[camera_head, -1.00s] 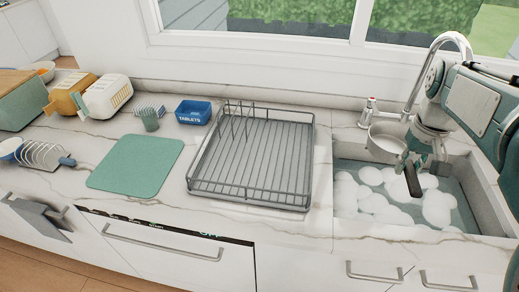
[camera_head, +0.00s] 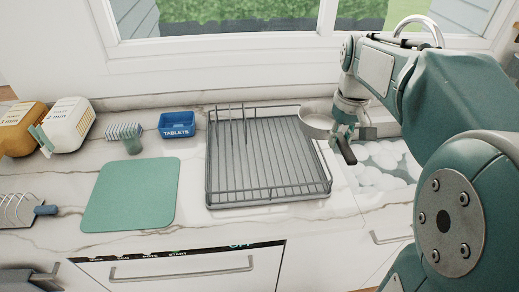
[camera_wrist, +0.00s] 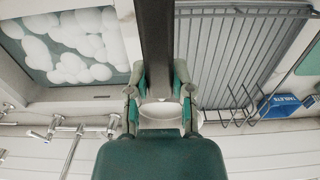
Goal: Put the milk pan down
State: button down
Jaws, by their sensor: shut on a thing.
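The milk pan (camera_head: 316,121) is a small light-metal pan with a dark handle. My gripper (camera_head: 345,135) is shut on it and holds it above the counter, between the right edge of the drying rack and the sink. In the wrist view the dark handle (camera_wrist: 156,45) runs between the fingers of my gripper (camera_wrist: 160,85), and part of the pale pan body (camera_wrist: 160,112) shows behind them. The grey wire drying rack (camera_head: 262,196) is empty, just left of the pan; it also shows in the wrist view (camera_wrist: 225,60).
The sink (camera_head: 385,178) with white suds lies to the right, partly behind my arm. A green mat (camera_head: 130,195) lies bare left of the rack.

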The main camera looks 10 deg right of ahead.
aim_at(300, 116)
jog(key=w+a+f, duration=0.1)
jog(key=w+f, duration=0.2)
jog(key=w, duration=0.1)
jog(key=w+a+f, duration=0.2)
jog(key=w+f, duration=0.1)
jog(key=w+a+f, duration=0.2)
jog(key=w+f, duration=0.1)
jog(key=w, duration=0.1)
jog(key=shift+w+f, duration=0.35)
jog(key=shift+f, duration=0.05)
notch_tip(300, 116, down, 3)
jog(key=shift+s+a+r, duration=0.1)
jog(key=shift+a+r, duration=0.05)
jog(key=shift+r, duration=0.05)
jog(key=shift+a+f, duration=0.1)
jog(key=shift+a, duration=0.7)
jog(key=c, duration=0.9)
grip_release()
jog(key=shift+d+f, duration=0.1)
jog(key=o, duration=0.4)
jog(key=shift+d, duration=0.65)
jog(key=shift+a+r, duration=0.2)
jog(key=shift+a, duration=0.1)
notch_tip(300, 116, up, 12)
jog(key=shift+f, duration=0.15)
jog(key=s+t, duration=0.5)
jog(key=s, duration=2.2)
jog(key=shift+a+f+t, duration=0.3)
jog(key=shift+a, duration=0.1)
